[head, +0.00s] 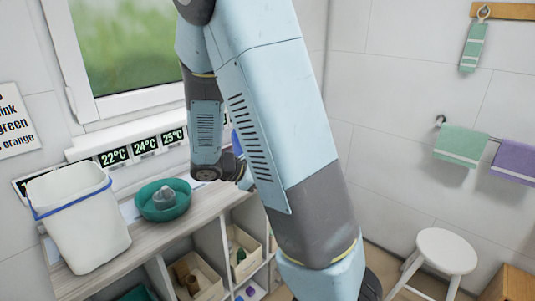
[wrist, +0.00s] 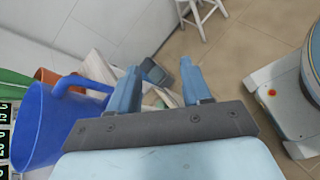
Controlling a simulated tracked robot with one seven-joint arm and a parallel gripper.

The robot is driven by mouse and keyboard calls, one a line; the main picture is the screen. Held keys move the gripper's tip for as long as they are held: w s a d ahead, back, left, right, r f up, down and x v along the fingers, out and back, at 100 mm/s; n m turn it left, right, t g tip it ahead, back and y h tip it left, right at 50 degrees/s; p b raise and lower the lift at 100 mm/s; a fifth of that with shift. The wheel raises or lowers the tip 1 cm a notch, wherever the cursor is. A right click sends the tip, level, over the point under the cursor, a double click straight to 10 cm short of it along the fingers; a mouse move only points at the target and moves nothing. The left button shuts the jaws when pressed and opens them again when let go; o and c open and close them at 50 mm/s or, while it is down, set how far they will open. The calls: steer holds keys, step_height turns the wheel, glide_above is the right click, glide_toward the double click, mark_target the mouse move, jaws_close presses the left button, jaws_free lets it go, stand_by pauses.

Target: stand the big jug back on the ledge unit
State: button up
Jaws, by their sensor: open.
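The big blue jug (wrist: 45,125) fills the left side of the wrist view, its handle pointing toward my gripper. In the head view only a sliver of blue (head: 236,143) shows behind my arm, near the top of the ledge unit (head: 200,210). My gripper (wrist: 161,86) is open, with its fingers to the right of the jug and apart from its handle. Nothing is clearly held between them. A small grey-blue item shows beyond the fingers. The jug's base is hidden, so I cannot tell how it rests.
A white bin (head: 80,220) and a teal bowl (head: 163,200) stand on the ledge top. Bins with small items fill the cubbies below. An orange-brown pot (wrist: 45,75) is close to the jug. A white stool (head: 446,252) stands right, with open floor around it.

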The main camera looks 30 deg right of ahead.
steer(key=s+a+r+m+t+y, duration=0.3)
steer(key=s+r+m+y, duration=0.3)
steer(key=s+r, duration=0.2)
steer(key=s+a+r+m+t+y, duration=0.3)
steer(key=s+a+r+m+y, duration=0.3)
steer(key=s+r, duration=0.3)
steer(key=shift+a+r+m, duration=0.2)
steer(key=shift+r+m, duration=0.1)
steer(key=shift+r, duration=0.6)
